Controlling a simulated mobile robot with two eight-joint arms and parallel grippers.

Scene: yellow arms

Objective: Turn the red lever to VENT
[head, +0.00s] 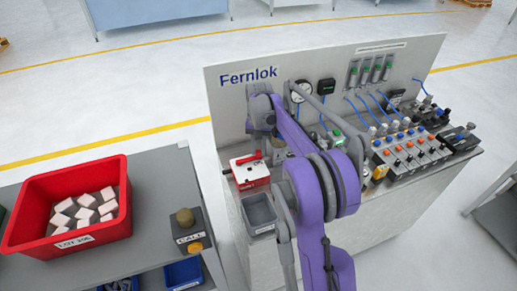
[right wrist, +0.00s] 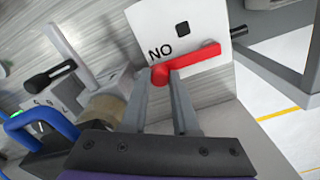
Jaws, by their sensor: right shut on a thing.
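The red lever (head: 247,158) sits on top of a small white and red box (head: 250,172) on the Fernlok bench. In the right wrist view the lever (right wrist: 195,61) lies across a white plate (right wrist: 185,30) with a black square and the letters "NO". No VENT marking is readable. My right gripper (right wrist: 164,74) is shut on the red lever, its two grey fingers at the lever's left end. In the head view my right gripper (head: 263,146) is partly hidden by my purple arm. My left gripper is not in view.
A grey bin (head: 259,210) stands in front of the box. Gauges, blue hoses and a valve block (head: 410,148) fill the bench's right side. A red crate (head: 40,213) of white blocks and a call button (head: 186,218) are on the left table.

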